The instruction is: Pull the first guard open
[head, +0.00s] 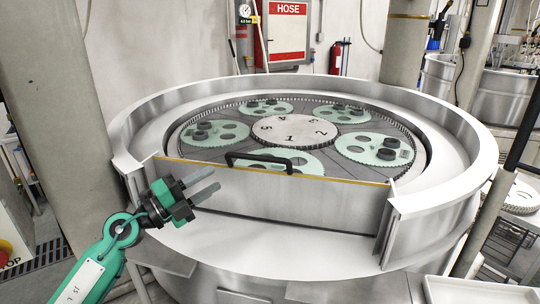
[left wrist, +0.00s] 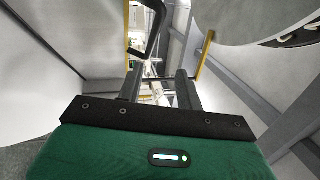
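My left gripper (head: 217,178) is in front of the guard's left part, below and left of the handle. Its two fingers are apart with nothing between them. In the left wrist view the handle (left wrist: 150,42) shows beyond the fingers (left wrist: 157,76), apart from them. My right gripper does not show.
A round metal rim (head: 455,145) surrounds the machine, with several green toothed discs (head: 374,148) around a numbered centre plate (head: 294,131). A grey pillar (head: 60,110) stands at the left. A white tray (head: 480,291) is at the lower right.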

